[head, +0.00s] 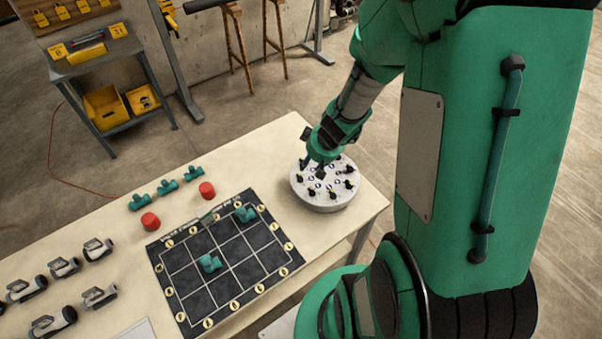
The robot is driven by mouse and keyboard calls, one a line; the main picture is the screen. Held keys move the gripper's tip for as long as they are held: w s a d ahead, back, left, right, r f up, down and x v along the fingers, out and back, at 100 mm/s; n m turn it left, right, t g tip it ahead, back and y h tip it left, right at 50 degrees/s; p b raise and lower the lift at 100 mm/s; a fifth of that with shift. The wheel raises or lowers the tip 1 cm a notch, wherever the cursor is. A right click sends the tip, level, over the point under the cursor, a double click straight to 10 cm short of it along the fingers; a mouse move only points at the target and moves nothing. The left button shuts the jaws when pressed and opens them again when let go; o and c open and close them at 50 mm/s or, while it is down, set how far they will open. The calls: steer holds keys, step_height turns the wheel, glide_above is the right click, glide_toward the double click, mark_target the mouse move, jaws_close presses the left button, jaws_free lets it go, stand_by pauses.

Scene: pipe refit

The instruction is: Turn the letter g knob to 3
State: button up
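A round pale grey panel (325,203) with several small black knobs in a ring on its top stands at the right end of the table. Letters and numbers on it are too small to read, so I cannot tell which knob is letter g or where it points. My gripper (312,170) is over the far left part of the panel, fingers pointing down close to the knobs. The fingers look apart, but whether one touches a knob or holds it between them is hidden at this size.
A black grid board (192,283) with teal pipe fittings (209,263) lies left of the panel. Red cylinders (207,190), more teal fittings (167,187) and grey-white parts (65,267) stand on the table (118,217). Bare tabletop lies behind and left of the panel.

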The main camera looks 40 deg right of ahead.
mark_target(300, 178)
steer(key=shift+f, duration=0.1)
steer(key=b+x, duration=0.5)
steer(key=x, duration=0.8)
steer(key=shift+w+f, duration=0.25)
jaws_close()
